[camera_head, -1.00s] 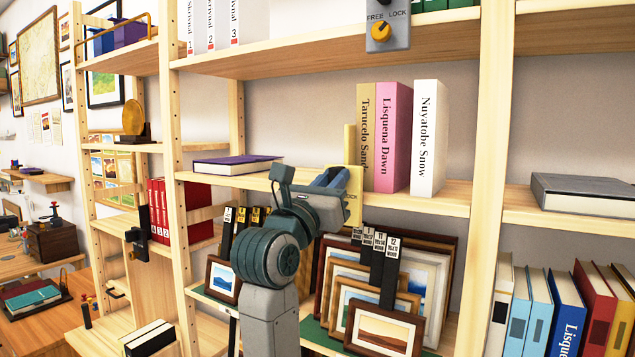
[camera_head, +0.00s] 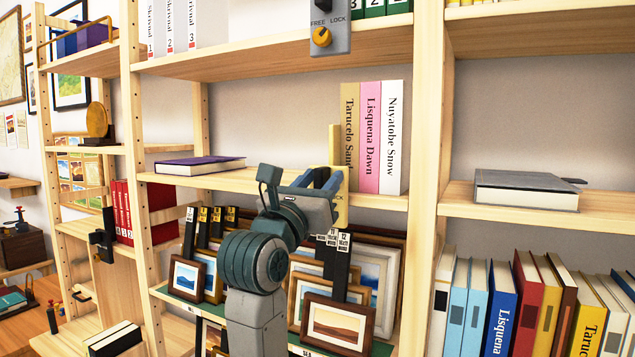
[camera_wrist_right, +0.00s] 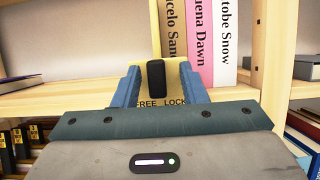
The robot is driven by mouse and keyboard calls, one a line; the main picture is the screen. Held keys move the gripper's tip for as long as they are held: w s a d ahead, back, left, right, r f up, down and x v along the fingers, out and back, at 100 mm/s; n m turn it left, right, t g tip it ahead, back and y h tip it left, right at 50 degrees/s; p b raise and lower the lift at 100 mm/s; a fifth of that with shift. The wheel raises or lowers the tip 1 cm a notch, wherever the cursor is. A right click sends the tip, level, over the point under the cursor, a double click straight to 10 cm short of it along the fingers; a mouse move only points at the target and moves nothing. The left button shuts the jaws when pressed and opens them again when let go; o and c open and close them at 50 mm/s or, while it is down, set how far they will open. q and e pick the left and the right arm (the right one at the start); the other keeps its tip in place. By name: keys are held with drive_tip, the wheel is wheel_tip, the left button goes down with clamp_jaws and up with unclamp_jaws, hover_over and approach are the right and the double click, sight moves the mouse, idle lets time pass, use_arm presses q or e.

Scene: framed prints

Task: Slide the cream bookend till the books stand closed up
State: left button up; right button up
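The cream bookend (camera_head: 334,145) stands on the middle shelf, against the left side of the tan book (camera_head: 349,125). The pink book (camera_head: 370,135) and white book (camera_head: 392,135) stand upright to its right, with no clear gap between the three spines. My right gripper (camera_head: 328,180) is at the bookend's front. In the right wrist view its blue fingers (camera_wrist_right: 160,85) are apart, on either side of the bookend's black knob (camera_wrist_right: 156,78), with cream surface showing between knob and right finger. The FREE and LOCK label is below the knob. My left gripper is out of view.
A purple book (camera_head: 200,165) lies flat on the left of the same shelf. A wooden upright (camera_head: 428,150) stands right of the white book. Framed prints (camera_head: 340,320) fill the shelf below.

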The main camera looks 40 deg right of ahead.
drive_tip(key=shift+a+f+b, duration=0.3)
drive_tip(key=shift+a, duration=0.05)
use_arm(q)
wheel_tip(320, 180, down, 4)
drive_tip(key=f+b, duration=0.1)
drive_tip(key=b, duration=0.3)
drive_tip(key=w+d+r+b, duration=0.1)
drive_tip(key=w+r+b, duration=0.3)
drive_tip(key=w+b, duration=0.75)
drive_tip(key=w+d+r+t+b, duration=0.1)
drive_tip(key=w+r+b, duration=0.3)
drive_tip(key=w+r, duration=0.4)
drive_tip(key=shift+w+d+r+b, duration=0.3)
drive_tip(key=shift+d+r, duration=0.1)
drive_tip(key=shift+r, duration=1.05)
use_arm(e)
drive_tip(key=v, duration=1)
drive_tip(key=shift+s, duration=0.2)
drive_tip(key=shift+r, duration=0.1)
